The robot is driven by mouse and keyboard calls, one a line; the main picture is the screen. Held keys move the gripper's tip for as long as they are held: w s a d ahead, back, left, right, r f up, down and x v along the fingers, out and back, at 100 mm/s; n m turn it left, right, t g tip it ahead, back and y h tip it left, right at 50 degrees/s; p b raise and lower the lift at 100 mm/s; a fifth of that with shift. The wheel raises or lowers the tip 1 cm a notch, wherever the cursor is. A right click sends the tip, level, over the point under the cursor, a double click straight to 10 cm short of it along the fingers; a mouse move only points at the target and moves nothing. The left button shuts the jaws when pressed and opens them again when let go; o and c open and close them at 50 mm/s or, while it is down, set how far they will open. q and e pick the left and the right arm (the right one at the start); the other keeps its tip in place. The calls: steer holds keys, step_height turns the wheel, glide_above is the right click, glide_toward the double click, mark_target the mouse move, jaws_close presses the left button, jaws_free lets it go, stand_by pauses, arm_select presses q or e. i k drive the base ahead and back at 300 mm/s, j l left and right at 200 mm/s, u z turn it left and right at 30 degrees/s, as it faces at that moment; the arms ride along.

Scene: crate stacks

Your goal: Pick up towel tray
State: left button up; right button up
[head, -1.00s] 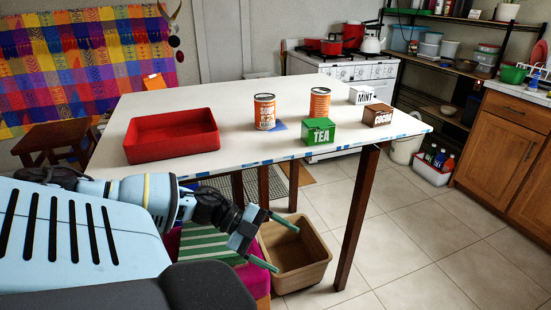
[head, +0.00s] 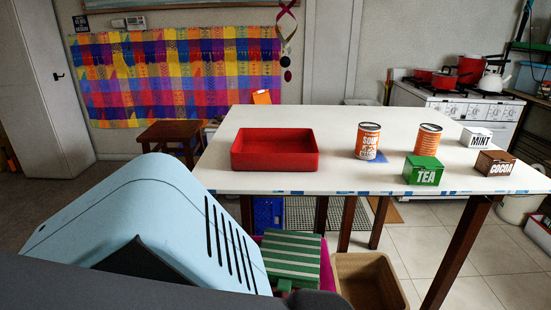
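A red open tray (head: 275,162) sits on the left part of the white table, near its front edge; it looks empty. Below the table's front edge, a green and white striped item (head: 292,258) that looks like folded cloth lies on something magenta, and my pale blue body part hides some of its left side. I cannot tell from this view whether a tray is under it. Neither of my grippers shows now.
The white table (head: 300,118) also holds two orange cans (head: 367,142), a green TEA box (head: 423,171), a MINT box (head: 475,137) and a brown COCOA box (head: 495,163). A tan bin (head: 366,262) stands on the floor beside the striped item. A dark stool (head: 172,137) is behind left.

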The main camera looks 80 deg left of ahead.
mark_target(253, 149)
steer(key=i+j, duration=0.4)
steer(key=i, duration=0.15)
steer(key=i+j, duration=0.35)
steer(key=i, duration=0.2)
steer(key=u, duration=2.65)
steer(key=i+u, duration=0.3)
steer(key=i, duration=0.2)
steer(key=k, duration=0.35)
steer(key=k+l+z, duration=0.1)
steer(key=l, duration=0.25)
steer(key=k+l+z, duration=0.15)
steer(key=k+l, duration=0.15)
steer(key=l, duration=0.1)
